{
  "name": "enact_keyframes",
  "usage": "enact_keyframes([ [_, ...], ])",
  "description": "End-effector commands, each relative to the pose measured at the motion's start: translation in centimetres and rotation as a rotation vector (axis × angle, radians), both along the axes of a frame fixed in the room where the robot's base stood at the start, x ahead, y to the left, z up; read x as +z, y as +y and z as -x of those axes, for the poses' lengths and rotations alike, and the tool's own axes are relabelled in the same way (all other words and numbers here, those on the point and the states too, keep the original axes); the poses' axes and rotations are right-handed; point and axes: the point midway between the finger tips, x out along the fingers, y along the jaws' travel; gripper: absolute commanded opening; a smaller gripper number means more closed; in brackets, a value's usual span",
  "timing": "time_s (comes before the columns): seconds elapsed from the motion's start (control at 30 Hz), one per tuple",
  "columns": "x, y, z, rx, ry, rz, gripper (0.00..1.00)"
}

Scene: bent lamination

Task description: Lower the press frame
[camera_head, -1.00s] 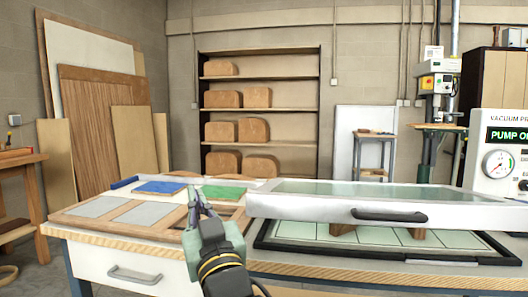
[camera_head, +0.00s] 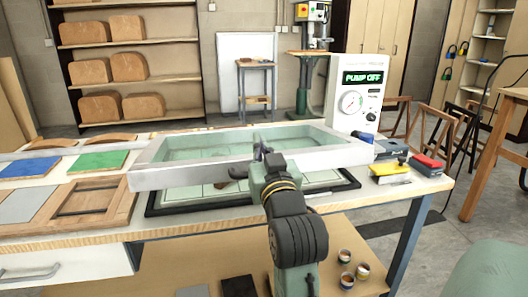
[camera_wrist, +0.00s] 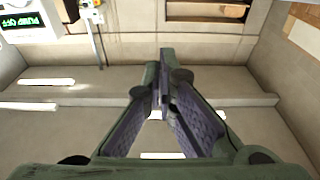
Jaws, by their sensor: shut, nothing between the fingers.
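The press frame (camera_head: 152,178) is a pale metal frame with a clear greenish sheet, in the middle of the head view. It stands raised above the press bed (camera_head: 165,200), which has a black edge and a pale green gridded surface. A piece of brown wood (camera_head: 238,172) shows in the gap between them. My gripper (camera_head: 261,150) is shut and empty, in front of the frame's front edge. I cannot tell whether it touches the frame. My arm covers the middle of the front edge, and the handle does not show. The wrist view shows the gripper's fingers (camera_wrist: 164,85) close together.
The vacuum press box (camera_head: 355,95) reads PUMP OFF. Yellow (camera_head: 390,170) and red (camera_head: 426,163) items lie at the bench's right end. Wooden frames (camera_head: 85,205) and blue (camera_head: 28,167) and green (camera_head: 98,160) sheets lie at the left. Small tins (camera_head: 346,257) stand on the lower shelf.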

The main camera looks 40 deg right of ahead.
Motion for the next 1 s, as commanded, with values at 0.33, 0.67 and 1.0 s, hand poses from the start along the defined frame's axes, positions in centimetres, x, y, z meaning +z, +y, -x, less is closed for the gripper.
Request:
enact_keyframes([
  [0.33, -1.7, -2.0, -3.0, -0.003, 0.001, -0.002, 0.00],
  [0.67, -3.2, -1.7, -2.8, -0.001, -0.001, 0.003, 0.00],
  [1.0, -3.7, -1.7, -2.9, 0.000, -0.005, 0.004, 0.00],
])
